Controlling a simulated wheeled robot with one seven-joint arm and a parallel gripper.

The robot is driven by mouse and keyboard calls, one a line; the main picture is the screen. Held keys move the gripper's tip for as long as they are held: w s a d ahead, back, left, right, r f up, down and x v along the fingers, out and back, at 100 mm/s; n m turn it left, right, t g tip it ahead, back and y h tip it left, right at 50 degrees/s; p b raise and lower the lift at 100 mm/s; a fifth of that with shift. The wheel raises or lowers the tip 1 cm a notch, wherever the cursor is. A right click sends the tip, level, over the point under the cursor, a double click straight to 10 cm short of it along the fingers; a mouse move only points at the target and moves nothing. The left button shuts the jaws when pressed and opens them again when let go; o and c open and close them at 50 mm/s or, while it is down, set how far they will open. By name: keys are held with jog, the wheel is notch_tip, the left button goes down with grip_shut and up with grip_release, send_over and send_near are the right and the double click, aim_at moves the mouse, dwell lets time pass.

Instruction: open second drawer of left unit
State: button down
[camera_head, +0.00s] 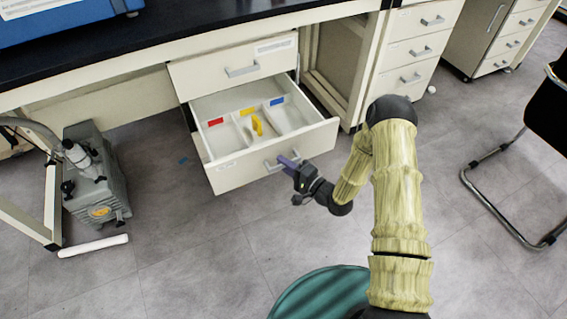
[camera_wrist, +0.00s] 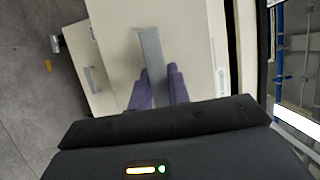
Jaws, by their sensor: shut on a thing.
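The left unit has a shut top drawer (camera_head: 233,70) and below it the second drawer (camera_head: 270,157), which is pulled well out in the head view. Inside the open drawer are white dividers, red, yellow and blue labels, and a yellow item (camera_head: 257,125). My gripper (camera_head: 288,162) is at the drawer front's right half, shut on its grey bar handle (camera_head: 273,165). In the wrist view the purple fingers (camera_wrist: 158,88) stand on both sides of the handle (camera_wrist: 151,50).
A grey pump (camera_head: 97,180) stands on the floor at left, with a white tube (camera_head: 93,245) before it. More drawer units (camera_head: 415,50) stand at right. A black chair (camera_head: 545,125) is at far right.

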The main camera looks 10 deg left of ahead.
jog(key=c, duration=1.3)
grip_release()
jog(key=shift+f, duration=0.1)
jog(key=shift+a, duration=0.1)
jog(key=shift+w, duration=0.1)
jog(key=shift+d, duration=0.25)
jog(key=p+v, duration=0.4)
jog(key=v, duration=1.3)
jog(key=shift+s, duration=0.25)
jog(key=shift+w, duration=0.1)
